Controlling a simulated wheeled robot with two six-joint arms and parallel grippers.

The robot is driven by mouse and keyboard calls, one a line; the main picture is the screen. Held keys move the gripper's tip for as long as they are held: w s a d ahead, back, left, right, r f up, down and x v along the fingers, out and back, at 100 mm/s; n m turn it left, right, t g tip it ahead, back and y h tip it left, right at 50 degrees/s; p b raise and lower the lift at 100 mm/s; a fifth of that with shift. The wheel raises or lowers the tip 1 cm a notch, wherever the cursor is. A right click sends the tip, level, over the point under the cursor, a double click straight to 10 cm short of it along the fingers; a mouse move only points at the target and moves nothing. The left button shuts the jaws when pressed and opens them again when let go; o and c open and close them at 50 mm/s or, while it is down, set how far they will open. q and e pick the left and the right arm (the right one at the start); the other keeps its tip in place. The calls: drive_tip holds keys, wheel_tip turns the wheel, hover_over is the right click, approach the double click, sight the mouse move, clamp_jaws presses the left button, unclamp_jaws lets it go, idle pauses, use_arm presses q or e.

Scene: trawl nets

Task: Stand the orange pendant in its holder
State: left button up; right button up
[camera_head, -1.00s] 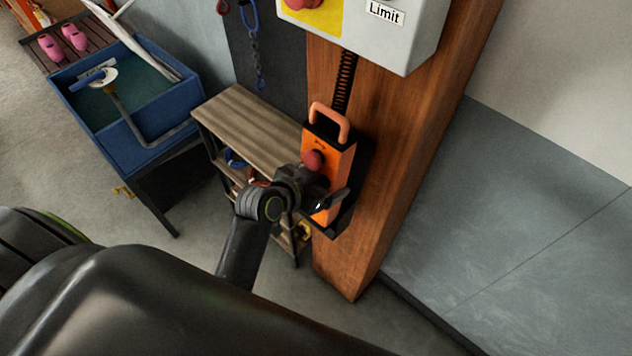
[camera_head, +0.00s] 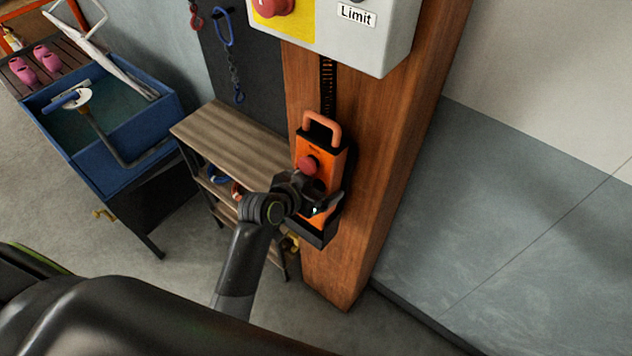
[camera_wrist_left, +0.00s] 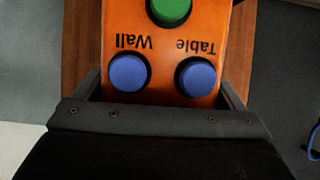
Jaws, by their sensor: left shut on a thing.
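The orange pendant (camera_head: 309,156) is upright at the wooden post, with a red button and a looped handle at its top. My left gripper (camera_head: 318,204) is shut around its lower part. The black holder (camera_head: 312,234) is on the post at the pendant's lower end; my gripper partly hides where they meet, so I cannot tell how deep the pendant sits. In the left wrist view the pendant (camera_wrist_left: 163,60) fills the space between the fingers, with blue and green buttons and the words Wall and Table. My right gripper is not in view.
A grey control box (camera_head: 380,35) is above on the wooden post (camera_head: 385,170). A wooden shelf (camera_head: 232,142) stands close to the left, and a blue tub (camera_head: 110,147) farther left. The grey wall at the right is clear.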

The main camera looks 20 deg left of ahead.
use_arm(q)
drive_tip(key=shift+s+f+b, duration=0.15)
drive_tip(key=shift+f+b, duration=0.65)
drive_tip(key=shift+f, duration=0.6)
drive_tip(key=shift+a, duration=0.1)
drive_tip(key=o, duration=1.2)
drive_tip(key=shift+o, duration=0.2)
drive_tip(key=b+v, duration=0.1)
drive_tip(key=v, duration=1.6)
drive_tip(key=shift+s+b, duration=0.25)
drive_tip(key=shift+b, duration=0.1)
